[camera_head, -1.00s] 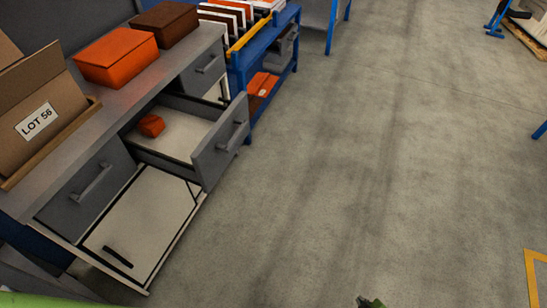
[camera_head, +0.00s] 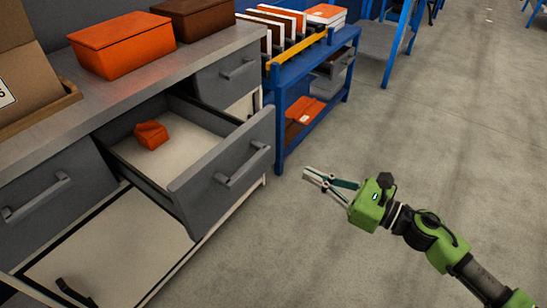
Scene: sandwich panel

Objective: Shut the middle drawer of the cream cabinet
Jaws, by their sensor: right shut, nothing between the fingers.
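The cream cabinet (camera_head: 235,183) has grey drawer fronts and a grey worktop. Its middle drawer (camera_head: 225,170) is pulled well out, with a grey bar handle (camera_head: 243,166) on its front. A small orange object (camera_head: 151,134) lies inside on the pale drawer bottom. My right gripper (camera_head: 309,175), on a green arm, is shut and empty. In the picture it is to the right of the drawer front, apart from it, over the floor. My left gripper is not in view.
Closed drawers flank the open one on the left (camera_head: 45,203) and right (camera_head: 226,76). An orange box (camera_head: 122,46), a brown box (camera_head: 193,18) and a cardboard box (camera_head: 28,65) stand on the worktop. A blue rack (camera_head: 279,130) stands beyond the cabinet. The floor (camera_head: 420,130) at right is clear.

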